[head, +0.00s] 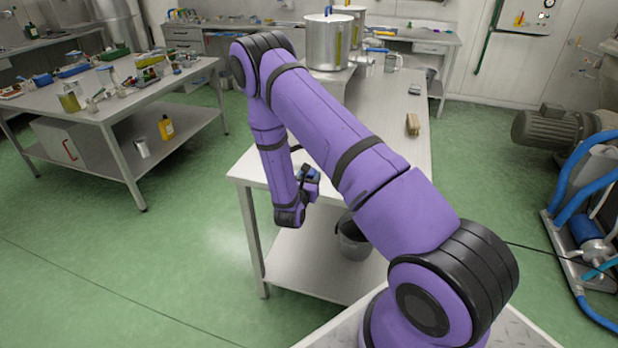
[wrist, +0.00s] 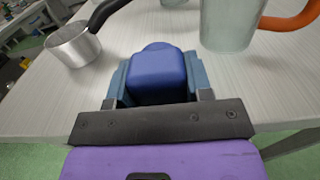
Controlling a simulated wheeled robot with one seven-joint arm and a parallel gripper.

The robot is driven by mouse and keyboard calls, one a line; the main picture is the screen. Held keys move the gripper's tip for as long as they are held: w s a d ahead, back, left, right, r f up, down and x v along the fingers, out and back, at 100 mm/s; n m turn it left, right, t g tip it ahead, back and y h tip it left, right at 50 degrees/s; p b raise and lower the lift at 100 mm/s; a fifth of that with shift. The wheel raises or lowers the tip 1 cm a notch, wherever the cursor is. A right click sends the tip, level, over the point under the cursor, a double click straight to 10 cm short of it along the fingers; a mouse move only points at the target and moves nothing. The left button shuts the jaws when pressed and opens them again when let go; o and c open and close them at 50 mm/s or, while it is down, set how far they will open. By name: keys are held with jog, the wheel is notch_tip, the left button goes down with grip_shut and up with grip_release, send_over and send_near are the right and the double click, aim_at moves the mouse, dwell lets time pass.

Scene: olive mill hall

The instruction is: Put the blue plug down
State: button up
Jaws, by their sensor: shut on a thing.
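In the wrist view the blue plug (wrist: 158,82), a smooth block with a rounded far end, sits between the two jaws of my gripper (wrist: 157,90). The jaws are shut on its sides. It is over the near edge of the pale table (wrist: 40,105); whether its underside touches the top cannot be told.
A metal cup (wrist: 75,46) with a black handle stands beyond the plug on the left. A translucent vessel (wrist: 228,22) with an orange handle is on the right. In the head view, large pots (head: 329,43) and a brown block (head: 412,124) stand farther along the table.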

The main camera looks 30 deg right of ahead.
jog(key=o, duration=1.2)
jog(key=shift+f, duration=0.1)
